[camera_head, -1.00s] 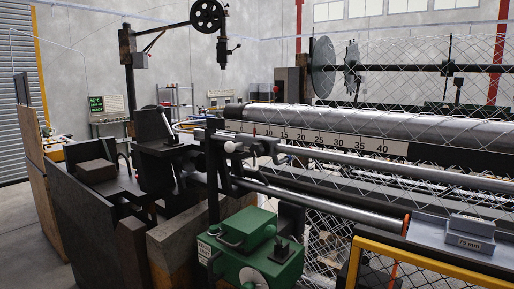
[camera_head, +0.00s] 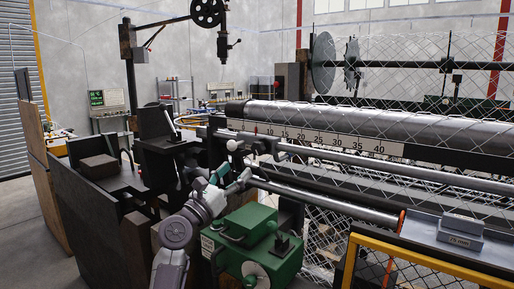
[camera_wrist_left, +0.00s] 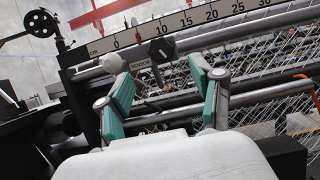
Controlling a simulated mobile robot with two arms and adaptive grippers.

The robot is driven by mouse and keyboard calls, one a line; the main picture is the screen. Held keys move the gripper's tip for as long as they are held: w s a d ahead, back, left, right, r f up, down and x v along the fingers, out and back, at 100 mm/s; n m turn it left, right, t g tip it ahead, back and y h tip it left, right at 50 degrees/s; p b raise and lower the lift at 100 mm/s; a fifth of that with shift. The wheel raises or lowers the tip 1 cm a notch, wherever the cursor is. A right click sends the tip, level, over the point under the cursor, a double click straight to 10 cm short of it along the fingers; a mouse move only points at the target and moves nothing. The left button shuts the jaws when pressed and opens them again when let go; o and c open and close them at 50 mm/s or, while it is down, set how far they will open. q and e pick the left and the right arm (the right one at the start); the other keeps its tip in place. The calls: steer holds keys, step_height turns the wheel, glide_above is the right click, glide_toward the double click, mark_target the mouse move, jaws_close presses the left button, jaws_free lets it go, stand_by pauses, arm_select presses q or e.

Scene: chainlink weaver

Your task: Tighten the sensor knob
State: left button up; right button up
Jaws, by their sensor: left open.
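In the left wrist view, a black faceted knob (camera_wrist_left: 160,50) with a white mark sits beside a small plate labelled SENSOR (camera_wrist_left: 139,64), below the ruler. A pale rounded knob (camera_wrist_left: 112,63) is left of the plate; it also shows in the head view (camera_head: 233,145). My left gripper (camera_wrist_left: 160,72) is open, with teal pads on both fingers and nothing between them. It points at the sensor mount, apparently short of the knobs. In the head view my left gripper (camera_head: 231,177) is just below the mount. My right gripper is not in view.
A centimetre ruler (camera_head: 320,140) runs along the machine under a big steel roller (camera_head: 350,120). Chain-link mesh (camera_head: 320,235) hangs on the right. A green machine box (camera_head: 245,240) stands close beside my left arm. A yellow rail (camera_head: 430,262) crosses the lower right.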

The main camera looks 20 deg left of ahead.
mark_target(255, 151)
arm_select(q)
steer(key=p+x, duration=0.1)
steer(key=x, duration=0.9)
steer(key=shift+w+f, duration=0.1)
steer(key=shift+f, duration=0.05)
steer(key=shift+w+d, duration=0.1)
steer(key=shift+w, duration=0.4)
